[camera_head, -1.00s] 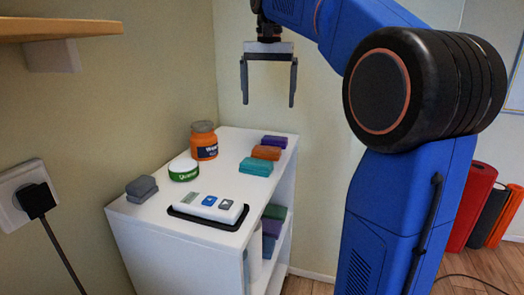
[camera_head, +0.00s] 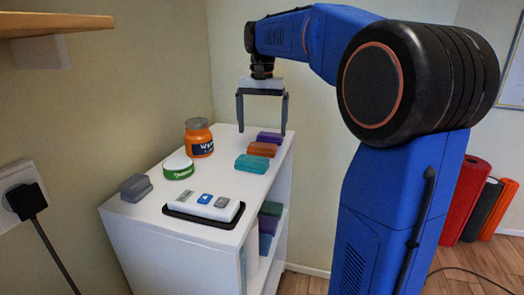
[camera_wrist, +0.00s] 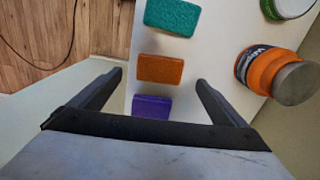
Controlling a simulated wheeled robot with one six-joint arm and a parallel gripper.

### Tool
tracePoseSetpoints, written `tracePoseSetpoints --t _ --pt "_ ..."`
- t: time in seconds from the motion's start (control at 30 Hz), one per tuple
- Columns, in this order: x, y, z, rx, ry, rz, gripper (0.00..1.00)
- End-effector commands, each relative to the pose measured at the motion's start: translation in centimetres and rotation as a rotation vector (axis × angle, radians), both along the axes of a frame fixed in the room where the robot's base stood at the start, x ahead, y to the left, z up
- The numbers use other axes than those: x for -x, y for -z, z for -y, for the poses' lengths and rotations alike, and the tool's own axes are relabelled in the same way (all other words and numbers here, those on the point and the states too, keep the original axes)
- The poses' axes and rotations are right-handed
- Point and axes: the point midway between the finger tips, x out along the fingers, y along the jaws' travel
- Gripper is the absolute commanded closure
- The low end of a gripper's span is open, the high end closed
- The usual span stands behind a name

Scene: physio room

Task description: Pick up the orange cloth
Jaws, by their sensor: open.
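The orange cloth (camera_head: 262,149) is a small folded block on the white shelf top, between the teal cloth (camera_head: 251,164) and the purple cloth (camera_head: 269,138). In the wrist view the orange cloth (camera_wrist: 160,69) lies just beyond the fingertips, roughly midway between them. My gripper (camera_head: 262,128) is open and empty, pointing down above the cloths at the back right of the shelf top. In the wrist view my gripper (camera_wrist: 160,78) has its fingers spread wide, with the purple cloth (camera_wrist: 151,106) showing between them. Nothing hides the orange cloth.
An orange jar (camera_head: 199,140), a green-and-white tub (camera_head: 178,167), a grey block (camera_head: 136,188) and a white device on a black tray (camera_head: 172,210) share the shelf top (camera_head: 140,228). A wall shelf (camera_head: 60,24) juts in at upper left. Rolled mats (camera_head: 463,200) stand at right.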

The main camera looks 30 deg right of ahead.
Motion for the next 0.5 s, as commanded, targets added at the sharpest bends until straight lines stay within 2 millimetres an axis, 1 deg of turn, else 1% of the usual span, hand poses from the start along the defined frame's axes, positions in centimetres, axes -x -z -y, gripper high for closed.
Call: tracePoseSetpoints --t 0.17,0.4,0.5 --pt "0.0 1.0 0.0 0.0 0.0 -0.001 0.04" --pt "-0.3 4.1 0.1 -0.001 0.0 -0.002 0.04" --pt "-0.3 5.1 0.1 -0.001 0.0 -0.001 0.04"
